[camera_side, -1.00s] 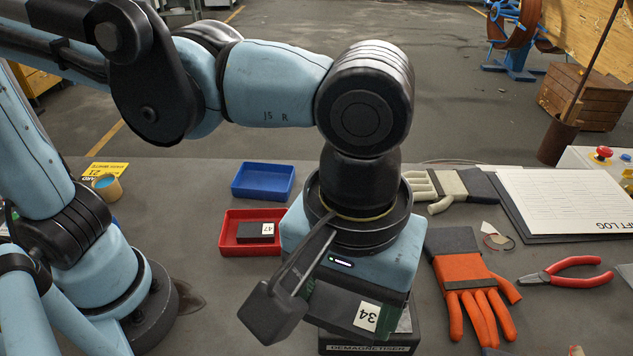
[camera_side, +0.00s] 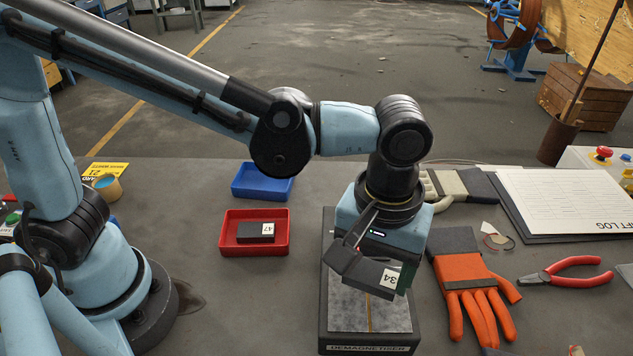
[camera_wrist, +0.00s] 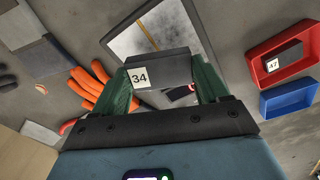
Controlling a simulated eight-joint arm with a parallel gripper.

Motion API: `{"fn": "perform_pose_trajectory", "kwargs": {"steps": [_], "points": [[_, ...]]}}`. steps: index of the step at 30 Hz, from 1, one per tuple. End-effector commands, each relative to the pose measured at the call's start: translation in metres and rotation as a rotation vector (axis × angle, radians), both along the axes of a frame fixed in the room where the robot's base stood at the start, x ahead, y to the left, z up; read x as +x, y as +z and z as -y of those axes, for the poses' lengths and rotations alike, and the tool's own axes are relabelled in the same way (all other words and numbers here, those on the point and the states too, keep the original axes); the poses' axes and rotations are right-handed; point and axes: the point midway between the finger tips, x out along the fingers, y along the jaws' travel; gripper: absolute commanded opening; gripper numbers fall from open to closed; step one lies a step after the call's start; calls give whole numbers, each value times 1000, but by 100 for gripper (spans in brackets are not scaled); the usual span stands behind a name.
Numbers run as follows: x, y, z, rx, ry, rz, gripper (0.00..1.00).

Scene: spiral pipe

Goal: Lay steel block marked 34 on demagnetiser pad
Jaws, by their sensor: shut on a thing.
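The dark steel block marked 34 (camera_side: 367,271) is held in my gripper (camera_side: 372,268), above the demagnetiser pad. In the wrist view the block (camera_wrist: 165,71) sits between my two green fingers (camera_wrist: 160,82), its 34 label facing the camera. The demagnetiser (camera_side: 369,347) is a dark box with a grey metal top plate and a brown line down its middle; its plate also shows in the wrist view (camera_wrist: 130,38). The plate's far part is hidden behind my gripper and the block. The block looks clear of the plate, but the exact gap is hard to tell.
A red tray (camera_side: 228,247) holds another dark block marked 47 (camera_side: 250,232). A blue tray (camera_side: 262,196) behind it looks empty.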

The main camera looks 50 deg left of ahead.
Motion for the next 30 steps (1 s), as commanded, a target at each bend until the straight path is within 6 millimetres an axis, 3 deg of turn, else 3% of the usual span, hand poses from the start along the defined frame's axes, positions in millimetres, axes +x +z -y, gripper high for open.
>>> {"fn": "perform_pose_trajectory", "kwargs": {"steps": [9,23,24,28,30], "points": [[0,-35,0,0,0,0,27],[0,-41,0,0,0,0,27],[0,-41,0,0,0,0,80],[0,-41,0,0,0,0,100],[0,-40,0,0,0,0,100]]}}
